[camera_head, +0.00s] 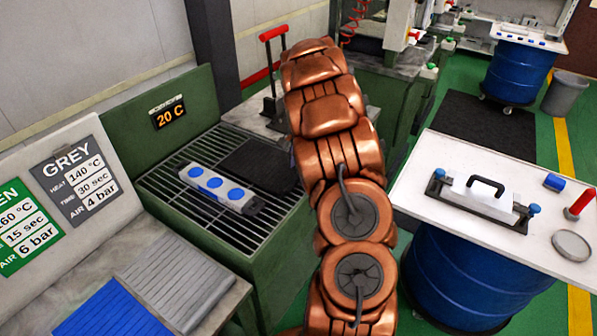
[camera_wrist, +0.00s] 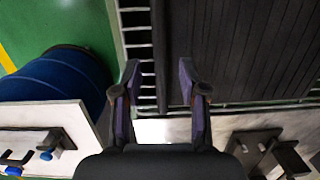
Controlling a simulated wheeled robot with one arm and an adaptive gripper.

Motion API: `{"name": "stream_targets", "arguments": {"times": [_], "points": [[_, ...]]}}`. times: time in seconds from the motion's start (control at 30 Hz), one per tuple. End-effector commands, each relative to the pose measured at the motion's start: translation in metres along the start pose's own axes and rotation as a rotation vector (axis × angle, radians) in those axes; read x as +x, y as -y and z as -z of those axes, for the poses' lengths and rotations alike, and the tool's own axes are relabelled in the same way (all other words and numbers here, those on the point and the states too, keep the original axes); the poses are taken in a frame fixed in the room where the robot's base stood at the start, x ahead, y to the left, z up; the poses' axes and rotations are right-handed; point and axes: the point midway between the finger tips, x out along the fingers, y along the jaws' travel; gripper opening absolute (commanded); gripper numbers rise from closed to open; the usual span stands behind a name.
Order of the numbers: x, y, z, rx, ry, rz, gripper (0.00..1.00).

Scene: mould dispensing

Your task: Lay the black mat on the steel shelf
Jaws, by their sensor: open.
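A black ribbed mat (camera_head: 258,165) lies on the steel grate shelf (camera_head: 180,228), toward its back right, beside a grey block with blue discs. The same mat (camera_wrist: 250,50) fills the upper right of the wrist view, with bars of the grate (camera_wrist: 137,45) along its left edge. In the head view my copper arm hides the gripper.
The grey block with blue discs (camera_head: 215,187) lies on the grate. A red-handled lever (camera_head: 273,75) stands behind. Blue (camera_head: 110,312) and grey (camera_head: 178,280) ribbed sheets lie on the left bench. A white-topped blue drum (camera_head: 470,275) stands to the right.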

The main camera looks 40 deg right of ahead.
Motion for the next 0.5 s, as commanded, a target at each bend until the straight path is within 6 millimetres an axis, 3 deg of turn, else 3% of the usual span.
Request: {"name": "stream_targets", "arguments": {"times": [0.3,0.5], "points": [[-0.054,0.002,0.001,-0.004,-0.003,0.004,0.42],[-0.078,0.001,0.000,-0.003,0.000,0.002,0.42]]}}
